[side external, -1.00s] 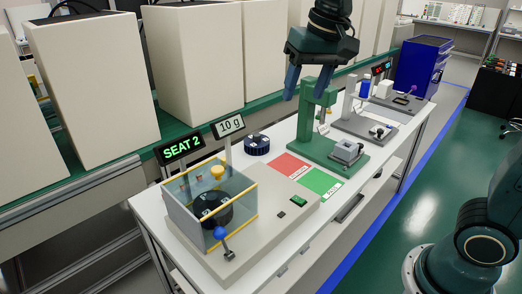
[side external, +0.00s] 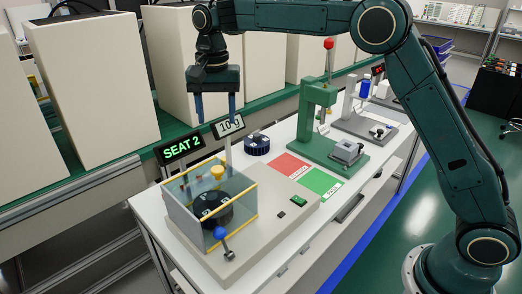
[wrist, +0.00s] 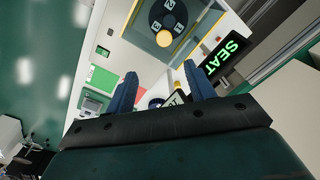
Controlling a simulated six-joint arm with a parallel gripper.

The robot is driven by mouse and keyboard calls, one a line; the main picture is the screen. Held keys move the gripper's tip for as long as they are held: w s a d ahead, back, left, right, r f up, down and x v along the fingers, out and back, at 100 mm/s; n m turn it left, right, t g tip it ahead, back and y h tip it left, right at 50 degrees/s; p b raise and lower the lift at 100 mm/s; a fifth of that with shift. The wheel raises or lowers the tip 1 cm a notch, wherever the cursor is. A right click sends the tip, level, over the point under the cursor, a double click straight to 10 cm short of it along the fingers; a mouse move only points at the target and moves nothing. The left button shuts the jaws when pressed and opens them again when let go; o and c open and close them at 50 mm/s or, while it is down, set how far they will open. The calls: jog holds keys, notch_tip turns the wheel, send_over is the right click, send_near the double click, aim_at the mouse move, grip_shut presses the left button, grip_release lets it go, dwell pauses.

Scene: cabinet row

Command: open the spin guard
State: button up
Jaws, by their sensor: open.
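The spin guard (side external: 183,213) is a clear box with yellow edges, standing on the grey base at the near left end of the bench. It looks closed around a dark round rotor (side external: 212,208) with numbered seats, which also shows in the wrist view (wrist: 167,17). A blue-knobbed lever (side external: 221,234) stands at its front corner, and a yellow knob (side external: 217,172) shows near its top back edge. My gripper (side external: 215,118) is open and empty, pointing down above and behind the guard, over the displays. Its blue fingers also show in the wrist view (wrist: 163,90).
A green press (side external: 316,125), red pad (side external: 289,166) and green pad (side external: 321,183) lie farther right. Large cream boxes (side external: 91,91) line the back.

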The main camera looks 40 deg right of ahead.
aim_at(218, 168)
jog(key=shift+w+a+f, duration=0.35)
jog(key=shift+w+f, duration=0.15)
jog(key=shift+f, duration=0.2)
jog(key=shift+f, duration=0.1)
notch_tip(218, 168, down, 14)
jog(key=shift+r, duration=0.2)
dwell(0.4)
grip_shut()
jog(key=shift+d, duration=0.1)
